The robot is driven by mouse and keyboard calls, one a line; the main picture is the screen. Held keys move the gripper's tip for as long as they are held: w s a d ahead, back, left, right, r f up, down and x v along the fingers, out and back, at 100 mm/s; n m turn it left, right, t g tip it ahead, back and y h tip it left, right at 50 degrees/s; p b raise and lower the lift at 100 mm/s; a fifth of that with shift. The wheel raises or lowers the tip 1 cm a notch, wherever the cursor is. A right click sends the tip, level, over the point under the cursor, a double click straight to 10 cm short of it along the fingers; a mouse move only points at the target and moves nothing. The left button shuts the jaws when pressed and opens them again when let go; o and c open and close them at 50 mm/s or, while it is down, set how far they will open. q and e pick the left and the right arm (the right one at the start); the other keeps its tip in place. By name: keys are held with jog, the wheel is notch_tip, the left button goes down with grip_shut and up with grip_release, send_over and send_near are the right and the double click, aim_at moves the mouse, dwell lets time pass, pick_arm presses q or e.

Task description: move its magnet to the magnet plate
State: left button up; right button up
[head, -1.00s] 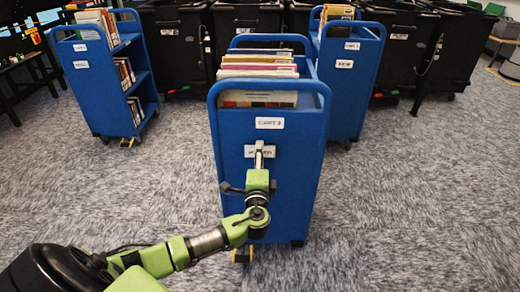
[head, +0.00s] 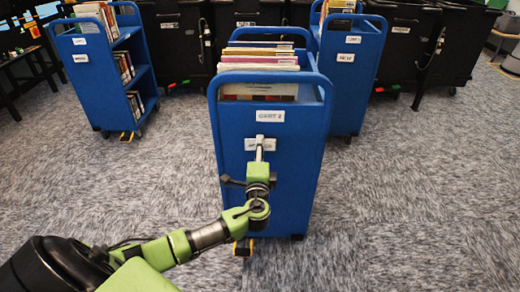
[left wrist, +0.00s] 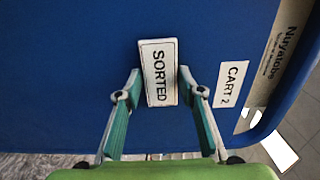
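The magnet, a white block reading SORTED (left wrist: 159,72), sits on the blue end panel of Cart 2 (head: 285,180). In the head view the magnet (head: 250,145) is partly hidden behind my left gripper (head: 260,150). In the left wrist view my left gripper (left wrist: 159,80) has one finger on each side of the magnet, with a narrow gap showing beside each fingertip. It appears open around the magnet. I cannot make out a separate magnet plate. My right gripper is not in view.
A CART 2 label (left wrist: 231,84) is just right of the right finger in the wrist view. Books (head: 262,62) fill the cart top. Other blue carts stand left (head: 97,98) and behind right (head: 350,90), with black bins (head: 250,25) behind. Carpet on the right is clear.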

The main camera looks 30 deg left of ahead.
pick_arm(q)
jog(key=c, duration=0.7)
jog(key=shift+o, duration=1)
grip_shut()
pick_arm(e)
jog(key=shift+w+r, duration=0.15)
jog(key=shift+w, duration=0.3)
pick_arm(q)
jog(key=shift+s+d, duration=0.1)
jog(key=shift+s, duration=0.05)
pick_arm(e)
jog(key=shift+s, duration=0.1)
pick_arm(q)
jog(key=shift+s+d, duration=0.15)
jog(key=shift+s, duration=0.1)
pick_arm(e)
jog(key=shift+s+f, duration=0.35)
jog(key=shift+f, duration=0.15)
pick_arm(q)
jog(key=shift+s, duration=0.1)
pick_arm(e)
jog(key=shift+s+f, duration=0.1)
